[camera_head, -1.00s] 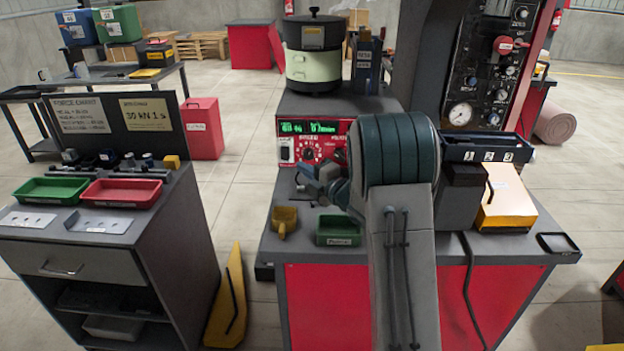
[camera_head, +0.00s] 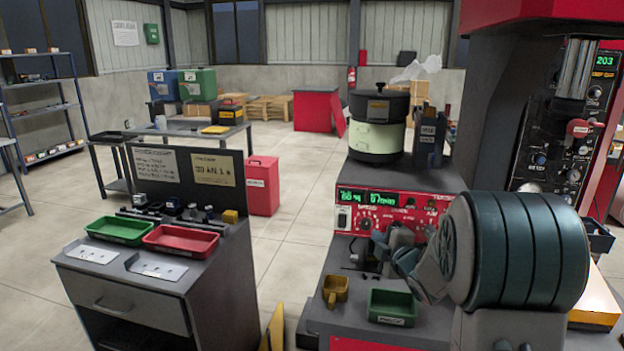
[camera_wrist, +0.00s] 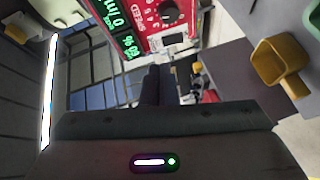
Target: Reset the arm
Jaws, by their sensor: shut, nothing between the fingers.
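My arm stands at the right of the head view, its large teal joint in front of the bench. My gripper is small and partly hidden there, near the red control panel (camera_head: 385,212) of the bowl feeder (camera_head: 375,140). In the wrist view the dark fingers of my gripper (camera_wrist: 154,82) are together with nothing between them. The panel with its green digits also shows in the wrist view (camera_wrist: 150,22). A yellow scoop-like cup (camera_head: 335,290) stands on the bench left of the gripper, and it shows at the right of the wrist view (camera_wrist: 282,60).
A green tray (camera_head: 391,307) sits on the bench beside the yellow cup. A grey cabinet (camera_head: 125,310) at left bears a green tray (camera_head: 118,230) and a red tray (camera_head: 181,240). A tall machine panel (camera_head: 560,150) stands behind my arm.

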